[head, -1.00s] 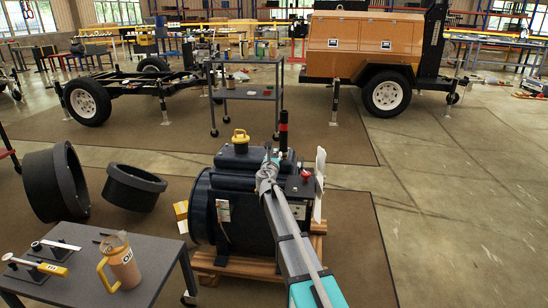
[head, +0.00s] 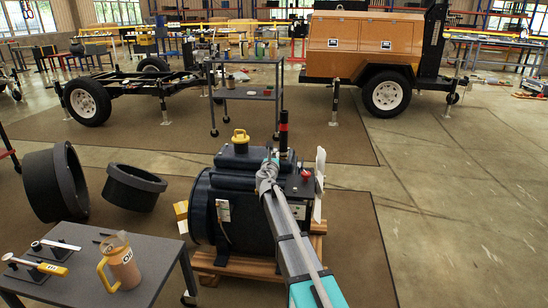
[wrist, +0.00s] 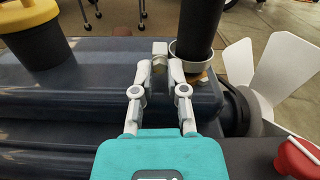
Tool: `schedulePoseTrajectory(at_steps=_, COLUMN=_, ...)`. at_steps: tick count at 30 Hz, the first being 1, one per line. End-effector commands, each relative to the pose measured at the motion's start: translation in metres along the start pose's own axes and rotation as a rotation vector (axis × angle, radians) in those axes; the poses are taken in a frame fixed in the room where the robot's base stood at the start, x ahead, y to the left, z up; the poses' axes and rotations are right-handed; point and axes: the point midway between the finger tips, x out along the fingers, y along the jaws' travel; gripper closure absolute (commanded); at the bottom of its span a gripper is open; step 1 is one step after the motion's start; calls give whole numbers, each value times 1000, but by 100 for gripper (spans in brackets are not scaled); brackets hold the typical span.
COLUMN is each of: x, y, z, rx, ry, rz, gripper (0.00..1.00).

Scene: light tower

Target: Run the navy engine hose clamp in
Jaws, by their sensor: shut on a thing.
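The navy engine (head: 236,222) stands on a wooden pallet, and its top fills much of the wrist view (wrist: 75,95). A black upright hose (wrist: 203,25) rises from the engine top. A silver hose clamp (wrist: 185,55) rings the hose's foot; its small block-like screw end (wrist: 160,48) sticks out to the left. My gripper (wrist: 160,68) is shut on that screw end, one fingertip at each side, just left of the hose. In the head view my arm hides the clamp and most of my gripper.
A yellow-capped dark filler (wrist: 35,25) stands left on the engine. A white fan (wrist: 265,70) and a red knob (wrist: 298,157) are at the right. A grey table (head: 75,285) with a jug and tools stands front left.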

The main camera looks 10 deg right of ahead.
Motion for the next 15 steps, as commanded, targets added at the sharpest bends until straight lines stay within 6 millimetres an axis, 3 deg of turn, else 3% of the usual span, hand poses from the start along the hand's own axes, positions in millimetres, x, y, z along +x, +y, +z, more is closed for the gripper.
schedulePoseTrajectory(at_steps=15, x=0, y=0, z=0, rx=361, ry=0, rz=1, gripper=100)
